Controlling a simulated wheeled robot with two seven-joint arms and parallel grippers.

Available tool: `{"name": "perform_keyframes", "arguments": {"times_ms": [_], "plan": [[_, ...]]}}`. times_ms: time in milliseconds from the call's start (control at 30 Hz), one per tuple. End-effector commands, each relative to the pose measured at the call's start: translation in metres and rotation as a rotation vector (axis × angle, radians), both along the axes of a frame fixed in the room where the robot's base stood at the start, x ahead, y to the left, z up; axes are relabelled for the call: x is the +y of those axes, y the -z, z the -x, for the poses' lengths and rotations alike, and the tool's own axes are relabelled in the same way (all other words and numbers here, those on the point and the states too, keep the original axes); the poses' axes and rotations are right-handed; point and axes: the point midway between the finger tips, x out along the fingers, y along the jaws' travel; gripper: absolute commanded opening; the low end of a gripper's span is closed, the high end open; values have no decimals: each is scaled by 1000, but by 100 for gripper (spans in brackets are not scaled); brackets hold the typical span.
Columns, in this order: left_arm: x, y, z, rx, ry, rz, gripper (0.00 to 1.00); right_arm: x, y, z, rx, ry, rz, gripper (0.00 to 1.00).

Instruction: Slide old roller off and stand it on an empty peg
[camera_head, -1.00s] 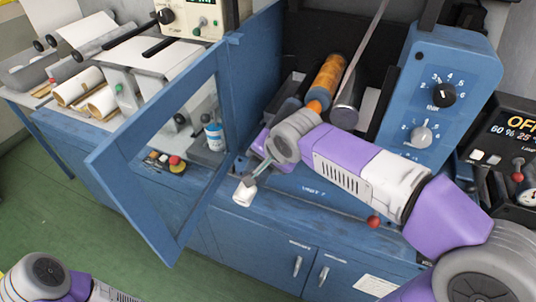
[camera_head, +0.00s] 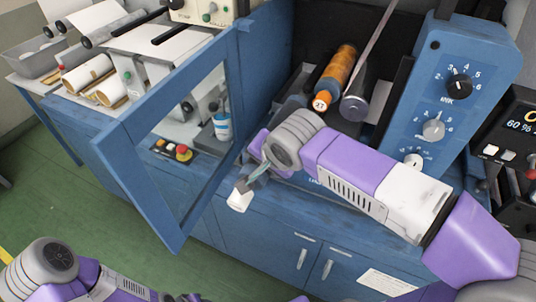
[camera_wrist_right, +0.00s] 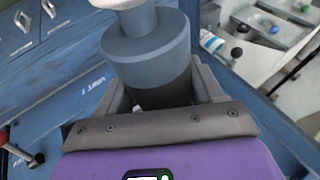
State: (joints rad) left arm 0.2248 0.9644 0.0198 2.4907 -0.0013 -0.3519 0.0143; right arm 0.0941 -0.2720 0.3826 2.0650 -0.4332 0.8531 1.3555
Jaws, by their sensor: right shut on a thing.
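My right gripper (camera_head: 258,172) is in front of the blue machine, above the cabinet front, inside the open door's swing. It is shut on a blue-grey stepped roller with a white end (camera_head: 239,201). In the right wrist view this roller (camera_wrist_right: 148,50) sits between the jaws, its dark body partly hidden by them and its white end pointing away. An orange roller (camera_head: 339,68) with a numbered orange end lies in the machine beside a dark metal roller (camera_head: 355,103). My left arm shows at the bottom left; its fingertips are out of view.
A blue framed door (camera_head: 112,165) stands open left of my right gripper. Behind it are a red button (camera_head: 183,150) and a white-and-blue bottle (camera_head: 222,127). White rolls (camera_head: 88,73) and dark rods (camera_head: 128,27) fill the left bench. The dial panel (camera_head: 445,100) stands right.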

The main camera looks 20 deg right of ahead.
Motion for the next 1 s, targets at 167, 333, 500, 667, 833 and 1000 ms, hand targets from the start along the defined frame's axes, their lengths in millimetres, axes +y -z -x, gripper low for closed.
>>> {"name": "perform_keyframes", "arguments": {"times_ms": [167, 333, 500, 667, 833, 1000], "plan": [[0, 2, 0, 0, 0, 0, 43, 13, -5, 11, -6, -2, 1, 27], [0, 4, 0, 0, 0, 0, 43, 26, -8, 21, -5, -2, 0, 27], [0, 5, 0, 0, 0, 0, 43, 38, -11, 32, -5, -3, 1, 27], [0, 5, 0, 0, 0, 0, 43, 47, -13, 40, -4, -2, 1, 27], [0, 5, 0, 0, 0, 0, 43, 50, -14, 43, -3, 0, 0, 27], [0, 5, 0, 0, 0, 0, 43, 50, -14, 42, -3, 0, 0, 27]]}}
